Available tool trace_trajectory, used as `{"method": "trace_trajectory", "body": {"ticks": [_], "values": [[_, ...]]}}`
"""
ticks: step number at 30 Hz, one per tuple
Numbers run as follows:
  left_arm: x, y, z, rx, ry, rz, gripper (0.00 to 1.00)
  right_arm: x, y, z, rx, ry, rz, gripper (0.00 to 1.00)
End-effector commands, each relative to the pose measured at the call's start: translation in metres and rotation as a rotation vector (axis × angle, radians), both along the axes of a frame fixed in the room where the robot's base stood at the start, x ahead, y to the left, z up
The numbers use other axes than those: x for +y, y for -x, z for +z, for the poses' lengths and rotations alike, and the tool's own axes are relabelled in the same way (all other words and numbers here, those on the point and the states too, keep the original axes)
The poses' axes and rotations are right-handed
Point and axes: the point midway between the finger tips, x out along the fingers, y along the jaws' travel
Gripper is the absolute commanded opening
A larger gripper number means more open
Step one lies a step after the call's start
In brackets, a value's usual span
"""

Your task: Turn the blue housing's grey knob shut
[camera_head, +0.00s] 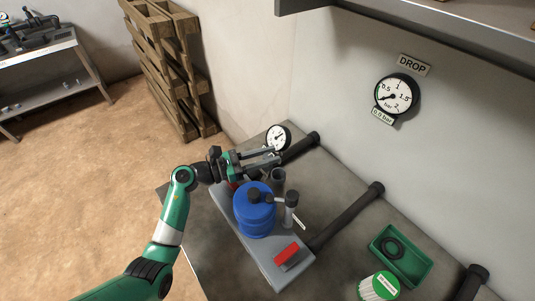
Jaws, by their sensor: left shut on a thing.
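The blue housing (254,212) stands upright on a grey base block (267,262) on the bench. A dark grey knob (254,195) sits on its top, with a light grey arm reaching right to a grey upright tube (291,212). My left gripper (274,155) is behind the housing, above the far end of the base, apart from the top knob. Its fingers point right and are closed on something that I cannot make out. A red part (233,184) shows partly under the gripper. My right gripper is not in view.
A red handle (287,253) is on the base's near end. Dark pipes (346,217) cross the bench. A small gauge (278,137) stands behind the gripper; a wall gauge (396,95) is marked DROP. A green tray (401,256) and a white cartridge (379,287) are at right.

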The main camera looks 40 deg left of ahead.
Motion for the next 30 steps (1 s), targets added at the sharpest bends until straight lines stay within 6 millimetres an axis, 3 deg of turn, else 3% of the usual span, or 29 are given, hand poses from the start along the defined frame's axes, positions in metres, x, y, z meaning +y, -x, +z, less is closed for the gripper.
{"method": "trace_trajectory", "body": {"ticks": [2,3,8,20,30], "values": [[0.0,0.0,0.001,-0.001,0.0,0.0,0.0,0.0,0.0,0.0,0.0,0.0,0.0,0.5],[0.0,0.0,0.001,-0.001,0.0,0.0,0.37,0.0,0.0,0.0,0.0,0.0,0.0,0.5],[0.0,0.0,0.0,-0.001,0.0,0.0,0.66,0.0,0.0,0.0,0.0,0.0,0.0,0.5],[0.005,0.009,0.001,0.001,0.0,0.002,0.66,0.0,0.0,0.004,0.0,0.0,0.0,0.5],[0.038,0.077,0.002,0.0,0.001,0.006,0.66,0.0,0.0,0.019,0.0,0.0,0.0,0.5]]}}
